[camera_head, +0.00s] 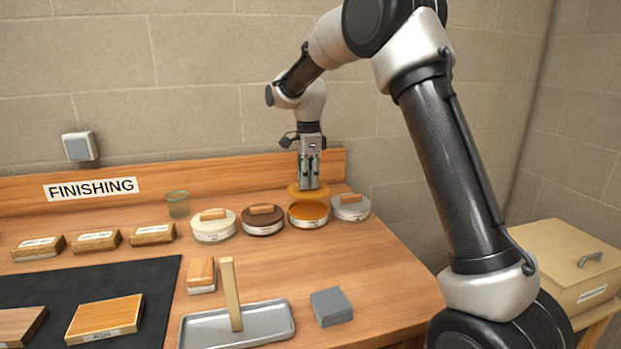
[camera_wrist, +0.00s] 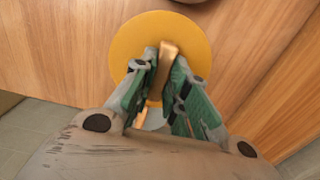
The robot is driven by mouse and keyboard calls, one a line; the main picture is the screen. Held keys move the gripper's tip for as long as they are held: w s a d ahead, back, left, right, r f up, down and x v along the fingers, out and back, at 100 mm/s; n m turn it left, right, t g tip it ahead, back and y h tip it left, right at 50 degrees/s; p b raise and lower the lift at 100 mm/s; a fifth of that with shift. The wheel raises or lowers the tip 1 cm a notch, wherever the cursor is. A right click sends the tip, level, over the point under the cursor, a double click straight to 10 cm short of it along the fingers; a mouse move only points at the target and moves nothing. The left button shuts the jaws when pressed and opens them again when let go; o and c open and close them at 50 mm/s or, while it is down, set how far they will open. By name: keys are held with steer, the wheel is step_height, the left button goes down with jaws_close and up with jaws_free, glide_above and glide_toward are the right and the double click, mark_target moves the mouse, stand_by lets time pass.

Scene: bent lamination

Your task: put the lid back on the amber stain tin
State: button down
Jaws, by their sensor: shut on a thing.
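The amber stain tin (camera_head: 308,218) stands open near the back right of the bench, with amber stain showing in its mouth. Its lid is a flat amber disc (camera_head: 295,191) with a wooden handle; in the wrist view the lid (camera_wrist: 130,42) lies beyond my fingers. My gripper (camera_head: 309,184) is shut on the lid's handle (camera_wrist: 169,48). In the head view the lid appears just above and behind the tin, apart from it. The wrist view does not clearly show the tin.
A brown-lidded tin (camera_head: 262,224) stands close left of the amber tin, and a grey-lidded tin (camera_head: 351,208) close right. A cream-lidded tin (camera_head: 213,228) and a glass (camera_head: 177,204) are farther left. A metal tray (camera_head: 265,325) and grey block (camera_head: 331,307) lie in front.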

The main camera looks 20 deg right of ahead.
mark_target(308, 193)
steer(key=shift+f, duration=2.35)
steer(key=shift+f, duration=0.15)
stand_by(0.3)
steer(key=c, duration=0.9)
jaws_free()
steer(key=shift+o, duration=0.2)
steer(key=shift+r, duration=3.5)
